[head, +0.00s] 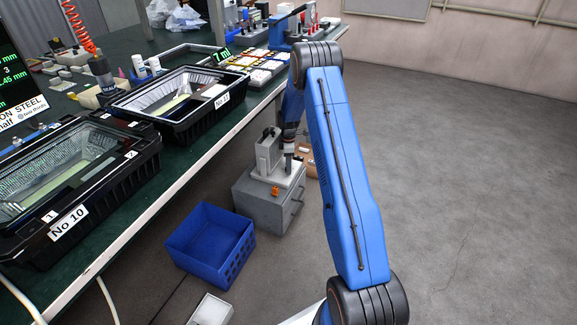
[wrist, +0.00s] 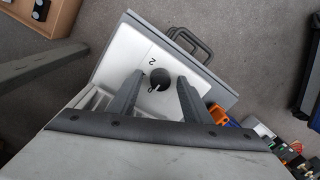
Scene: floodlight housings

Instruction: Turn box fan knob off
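The box fan's knob (wrist: 160,77) is a dark round knob with a small pale mark, set in a white panel (wrist: 125,50). A printed "2" shows on the panel just above the knob. My gripper (wrist: 160,80) is open, one finger on each side of the knob in the wrist view. I cannot tell whether the fingers touch it or how far above it they are. In the head view my gripper (head: 288,165) points down over the white top of a grey box (head: 258,208) on the floor. The knob is hidden there.
A blue crate (head: 210,245) stands on the floor left of the grey box. The green workbench (head: 170,165) with black floodlight housings (head: 180,100) runs along the left. An orange part (wrist: 217,114) sits beside my right finger. Open floor (head: 460,170) lies to the right.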

